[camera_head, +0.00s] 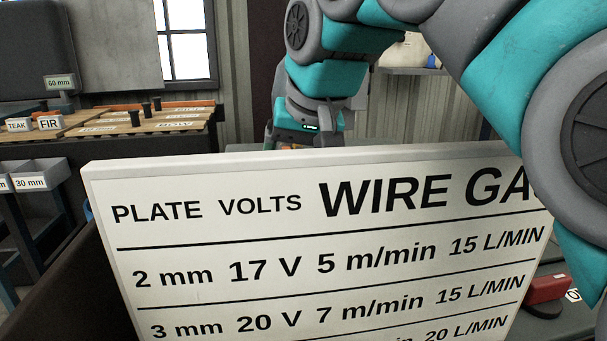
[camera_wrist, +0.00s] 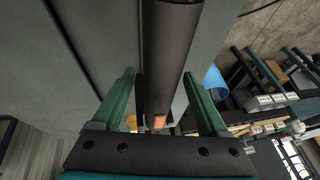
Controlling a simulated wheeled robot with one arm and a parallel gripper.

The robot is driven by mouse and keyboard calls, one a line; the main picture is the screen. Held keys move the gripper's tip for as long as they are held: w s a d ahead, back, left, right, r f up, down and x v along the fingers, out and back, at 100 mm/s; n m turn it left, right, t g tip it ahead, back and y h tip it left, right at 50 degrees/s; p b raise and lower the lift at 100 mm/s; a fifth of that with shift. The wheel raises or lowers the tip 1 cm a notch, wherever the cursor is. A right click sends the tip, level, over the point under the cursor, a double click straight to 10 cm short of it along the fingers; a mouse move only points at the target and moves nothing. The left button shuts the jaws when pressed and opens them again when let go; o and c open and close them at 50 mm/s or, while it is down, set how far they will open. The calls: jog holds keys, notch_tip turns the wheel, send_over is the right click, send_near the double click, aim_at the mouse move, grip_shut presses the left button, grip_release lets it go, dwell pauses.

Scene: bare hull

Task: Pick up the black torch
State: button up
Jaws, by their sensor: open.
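The black torch (camera_wrist: 170,50) looks to be the dark cylinder in the wrist view. It runs from the top edge down between the two green fingers of my gripper (camera_wrist: 159,73). Gaps show on both sides of it, so the fingers are open and not closed on it. A small orange part (camera_wrist: 158,121) shows below its near end. In the head view my gripper (camera_head: 305,138) points down behind the large white board. Its fingertips and the torch are hidden there.
The white wire-gauge board (camera_head: 210,185) stands in front and blocks the head view. A wooden rack with TEAK and FIR labels (camera_head: 48,122) and grey bins (camera_head: 40,175) are at left. A red object (camera_head: 547,289) lies at lower right. A blue object (camera_wrist: 215,82) is right of the fingers.

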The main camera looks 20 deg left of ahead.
jog(key=shift+x, duration=1.05)
grip_shut()
